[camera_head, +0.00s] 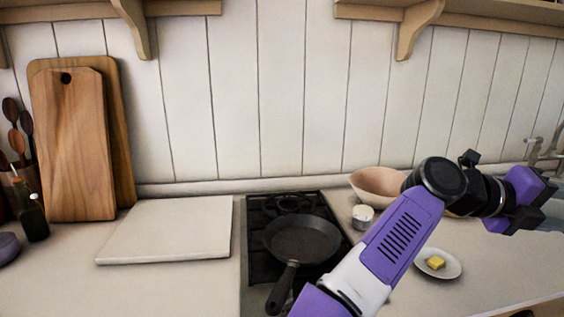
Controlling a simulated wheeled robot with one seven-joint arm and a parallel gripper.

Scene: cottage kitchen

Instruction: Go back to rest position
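My gripper (540,205) is at the right side of the view, at the end of my purple, white and black arm. It is held above the right part of the counter, in front of the sink area. It points to the right, and its fingers are small and partly hidden, so I cannot tell whether they are open or shut. I see no object clearly held in it.
A black frying pan (302,240) sits on the stove (262,262). A plate (454,272) with a yellow piece (436,263), a bowl (376,186) and a small cup (362,216) are near my arm.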

